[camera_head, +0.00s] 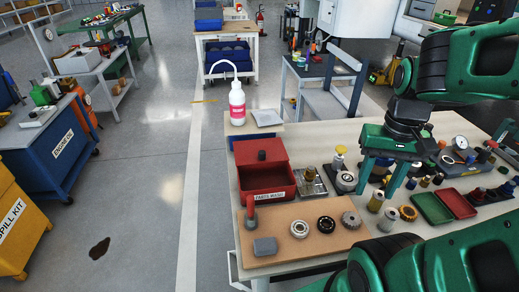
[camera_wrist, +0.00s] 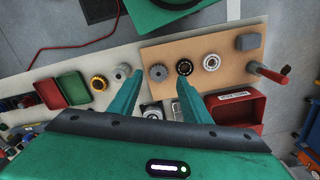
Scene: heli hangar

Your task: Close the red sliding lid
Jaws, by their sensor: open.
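The red parts wash box (camera_head: 268,194) stands on the workbench at the left, with a white label on its front. Its red sliding lid (camera_head: 277,147) sits back toward the far side, with a dark knob on top, and the front of the box is uncovered. My gripper (camera_head: 379,184) hangs to the right of the box, above the bench, open and empty with its green fingers pointing down. In the wrist view, the fingers (camera_wrist: 159,82) are spread apart, and the box (camera_wrist: 240,108) shows at right, partly hidden by my gripper.
Metal parts (camera_head: 310,184) stand between box and gripper. Green and red trays (camera_head: 432,208) lie right.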

